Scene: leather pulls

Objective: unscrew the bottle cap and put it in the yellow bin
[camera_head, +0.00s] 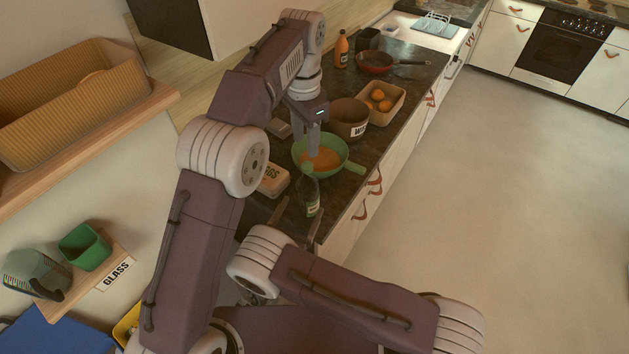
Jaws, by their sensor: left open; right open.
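A dark green bottle (313,196) with a pale label stands at the near end of the dark counter, in front of a green pan. A small green piece at its top may be the cap; it is too small to tell. My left gripper (307,150) is open and points down over the pan, just above and behind the bottle's top. My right gripper (297,224) is open and low at the counter's near end, its fingers close to the bottle's lower part; contact is unclear. The yellow bin (128,325) shows only partly at the lower left, behind my arm.
The green pan (335,151) holds something orange. Behind it are a brown pot (349,118), a tray (384,100) of orange round things, an orange bottle (341,49) and a red pan (376,62). An egg carton (273,180) lies left. Open floor lies right.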

